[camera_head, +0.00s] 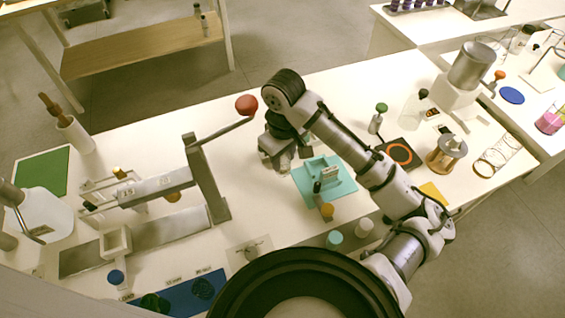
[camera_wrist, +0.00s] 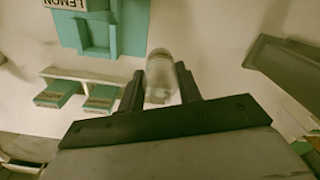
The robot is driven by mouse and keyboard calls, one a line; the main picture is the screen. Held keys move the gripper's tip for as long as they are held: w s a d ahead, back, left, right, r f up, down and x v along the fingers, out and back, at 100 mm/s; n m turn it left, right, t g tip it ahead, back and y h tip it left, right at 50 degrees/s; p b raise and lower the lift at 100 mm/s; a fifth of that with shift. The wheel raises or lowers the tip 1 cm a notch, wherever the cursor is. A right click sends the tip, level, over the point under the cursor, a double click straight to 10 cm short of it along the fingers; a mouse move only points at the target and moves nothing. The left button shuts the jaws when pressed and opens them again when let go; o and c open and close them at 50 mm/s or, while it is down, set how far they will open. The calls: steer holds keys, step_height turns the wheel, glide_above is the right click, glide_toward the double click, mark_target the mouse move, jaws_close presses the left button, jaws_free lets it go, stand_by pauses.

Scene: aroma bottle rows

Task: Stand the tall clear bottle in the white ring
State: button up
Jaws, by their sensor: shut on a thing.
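My gripper (camera_wrist: 159,84) is shut on a clear bottle (camera_wrist: 160,75), whose rounded, see-through end shows between the two dark fingers in the wrist view. In the head view my gripper (camera_head: 281,164) hangs above the white table, left of the teal tray; the bottle cannot be made out there. I cannot tell whether the held bottle touches the table. No white ring can be made out for sure in either view.
A teal tray (camera_head: 307,190) stands close right of my gripper. A metal press (camera_head: 205,180) with a red-knobbed lever (camera_head: 246,105) stands to the left. An orange ring (camera_head: 400,153) lies on a dark mat. A blue board (camera_head: 178,297) lies at the front.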

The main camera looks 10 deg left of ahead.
mark_target(283, 165)
steer(key=shift+f, duration=1.7)
steer(key=shift+f, duration=0.15)
steer(key=o, duration=1)
steer(key=shift+o, duration=0.2)
